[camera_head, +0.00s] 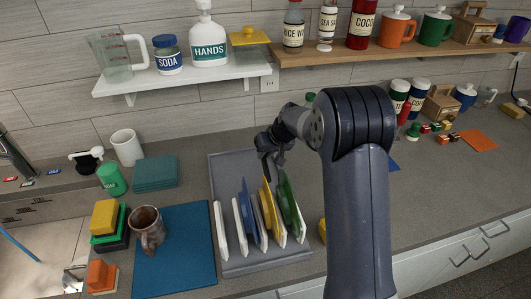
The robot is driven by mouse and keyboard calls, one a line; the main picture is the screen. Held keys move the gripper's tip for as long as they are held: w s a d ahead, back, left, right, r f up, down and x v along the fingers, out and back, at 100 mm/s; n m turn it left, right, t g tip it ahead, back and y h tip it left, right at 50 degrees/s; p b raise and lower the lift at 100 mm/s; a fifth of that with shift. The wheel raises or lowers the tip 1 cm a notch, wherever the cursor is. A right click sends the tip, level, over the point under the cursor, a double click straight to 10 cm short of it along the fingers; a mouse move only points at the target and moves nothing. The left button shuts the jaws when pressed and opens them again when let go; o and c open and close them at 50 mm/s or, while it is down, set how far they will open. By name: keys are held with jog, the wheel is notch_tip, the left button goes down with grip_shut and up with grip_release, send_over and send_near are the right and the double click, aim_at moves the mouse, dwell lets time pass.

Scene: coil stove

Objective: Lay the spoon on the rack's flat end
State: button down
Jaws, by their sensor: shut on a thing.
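The grey rack (226,173) lies on the counter left of my arm, its bare flat end at the back. Several upright plates stand in its front part, among them a blue plate (247,212), a yellow plate (267,212) and a green plate (288,205). My gripper (267,163) is shut, pointing down over the back of the rack, just behind the yellow and green plates. What it grips is dark and too small to make out clearly; no spoon shows plainly anywhere else. My arm hides the counter to the right of the rack.
A blue mat (180,255) with a brown mug (148,229) lies left of the rack. Teal cloths (155,173) and a white cup (127,147) stand behind it. A white shelf (180,78) and a wooden shelf (420,45) hang above. A yellow item shows partly beside my arm.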

jog(key=c, duration=1.4)
grip_release()
jog(key=shift+r, duration=0.1)
jog(key=shift+r, duration=0.15)
jog(key=b+v, duration=0.1)
jog(key=v, duration=1)
jog(key=shift+s+d+r+b, duration=0.15)
jog(key=shift+r+b, duration=0.2)
